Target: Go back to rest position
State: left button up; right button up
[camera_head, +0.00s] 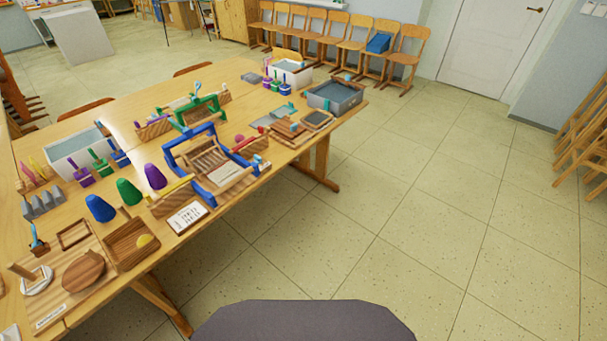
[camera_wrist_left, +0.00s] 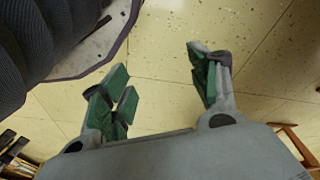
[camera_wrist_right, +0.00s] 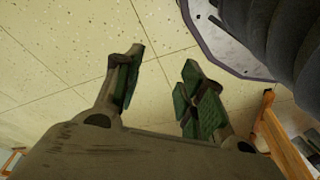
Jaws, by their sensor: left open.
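My left gripper (camera_wrist_left: 158,88) shows in the left wrist view with its green-padded fingers spread apart and nothing between them. Bare tiled floor lies beyond the fingers. My right gripper (camera_wrist_right: 158,85) shows in the right wrist view, also with its fingers apart and empty above the floor. Part of my own body shows beside each gripper. Neither gripper shows in the head view.
A wooden table (camera_head: 225,232) at the left holds a blue wooden frame (camera_head: 208,160), a green frame (camera_head: 198,113), coloured cones, brushes and a grey tub (camera_head: 335,97). Chairs (camera_head: 340,38) line the back wall.

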pick_arm(q)
jog(key=s+a+p, duration=0.3)
jog(key=s+p, duration=0.6)
jog(key=s+a+r+g+p, duration=0.1)
jog(key=s+a+p, duration=0.2)
jog(key=s+p, duration=0.6)
jog(key=shift+s+a+r+y, duration=0.25)
jog(key=shift+s+a+y, duration=0.15)
jog(key=shift+s, duration=0.4)
pick_arm(e)
jog(key=s+d, duration=0.3)
jog(key=s, duration=0.6)
jog(key=s+d+r+g, duration=0.1)
jog(key=s+d, duration=0.2)
jog(key=s, duration=0.7)
jog(key=shift+s+d+r+h, duration=0.25)
jog(key=shift+s+d+h, duration=0.05)
jog(key=shift+d+h, duration=0.1)
